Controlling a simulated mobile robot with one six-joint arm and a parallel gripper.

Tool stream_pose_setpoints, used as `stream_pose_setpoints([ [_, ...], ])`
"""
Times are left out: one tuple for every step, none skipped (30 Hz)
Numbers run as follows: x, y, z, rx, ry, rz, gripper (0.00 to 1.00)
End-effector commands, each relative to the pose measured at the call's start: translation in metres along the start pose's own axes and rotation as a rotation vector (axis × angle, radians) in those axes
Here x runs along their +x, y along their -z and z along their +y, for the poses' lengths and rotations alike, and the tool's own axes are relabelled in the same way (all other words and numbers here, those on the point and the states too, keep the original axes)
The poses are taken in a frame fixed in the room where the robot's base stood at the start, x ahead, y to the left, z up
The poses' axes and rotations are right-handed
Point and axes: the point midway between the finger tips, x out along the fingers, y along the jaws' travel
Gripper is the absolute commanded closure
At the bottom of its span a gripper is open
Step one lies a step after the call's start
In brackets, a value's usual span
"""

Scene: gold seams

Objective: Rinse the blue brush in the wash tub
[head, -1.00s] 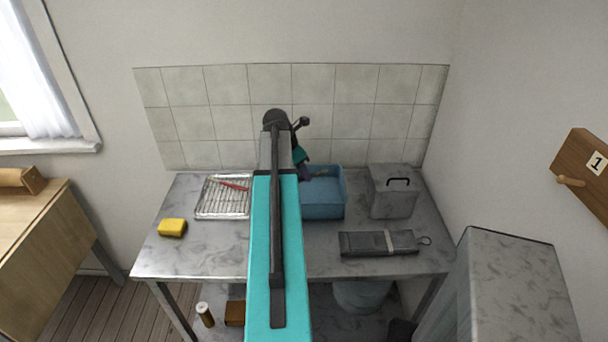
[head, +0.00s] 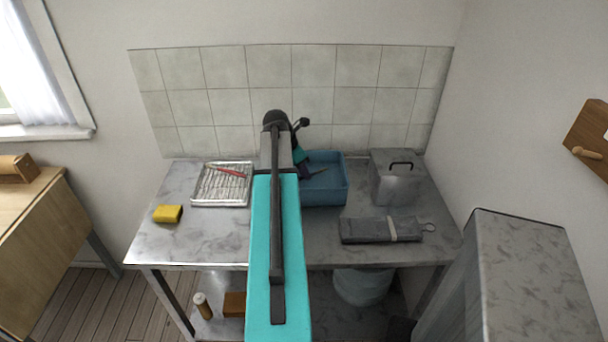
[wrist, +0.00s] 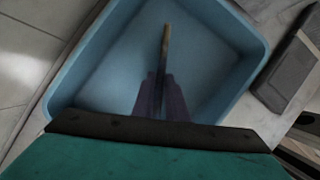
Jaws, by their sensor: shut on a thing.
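The wash tub (head: 324,196) is a light blue open box on the metal table, in the middle of the head view. In the wrist view its walls (wrist: 78,75) surround my gripper. My gripper (wrist: 163,80) points down into the tub and is shut on a thin stick-like thing, the brush (wrist: 165,42), whose tan end shows beyond the fingers. Its blue colour cannot be made out. In the head view my gripper (head: 318,171) is over the tub's inside, partly hidden by my arm. I cannot tell whether the brush touches the tub floor.
A wire rack (head: 208,187) with a red brush (head: 228,171) lies left of my arm. A yellow sponge (head: 167,214) is at the table's front left. A grey lidded box (head: 396,183) and a dark roll (head: 372,231) are right of the tub.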

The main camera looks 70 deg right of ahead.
Motion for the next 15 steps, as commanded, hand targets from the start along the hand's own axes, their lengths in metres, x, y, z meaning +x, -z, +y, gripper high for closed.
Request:
stream_pose_setpoints([
  [0.0054, 0.0022, -0.0001, 0.000, 0.000, 0.000, 1.00],
  [0.0067, 0.0028, -0.0001, 0.000, 0.000, 0.000, 1.00],
  [0.0083, 0.0035, -0.0001, 0.000, 0.000, 0.000, 1.00],
  [0.0094, 0.0039, -0.0001, 0.000, 0.000, 0.000, 1.00],
  [0.0104, 0.0043, -0.0001, 0.000, 0.000, 0.000, 1.00],
  [0.0114, 0.0047, -0.0001, 0.000, 0.000, 0.000, 1.00],
  [0.0120, 0.0049, -0.0001, 0.000, 0.000, 0.000, 1.00],
  [0.0125, 0.0051, -0.0001, 0.000, 0.000, 0.000, 1.00],
  [0.0130, 0.0053, -0.0001, 0.000, 0.000, 0.000, 1.00],
  [0.0132, 0.0054, -0.0001, 0.000, 0.000, 0.000, 1.00],
  [0.0133, 0.0054, -0.0001, 0.000, 0.000, 0.000, 1.00],
  [0.0134, 0.0054, -0.0001, 0.000, 0.000, 0.000, 1.00],
  [0.0134, 0.0054, -0.0001, 0.000, 0.000, 0.000, 1.00],
  [0.0133, 0.0054, -0.0001, 0.000, 0.000, 0.000, 1.00],
  [0.0133, 0.0053, -0.0001, 0.000, 0.000, 0.000, 1.00],
])
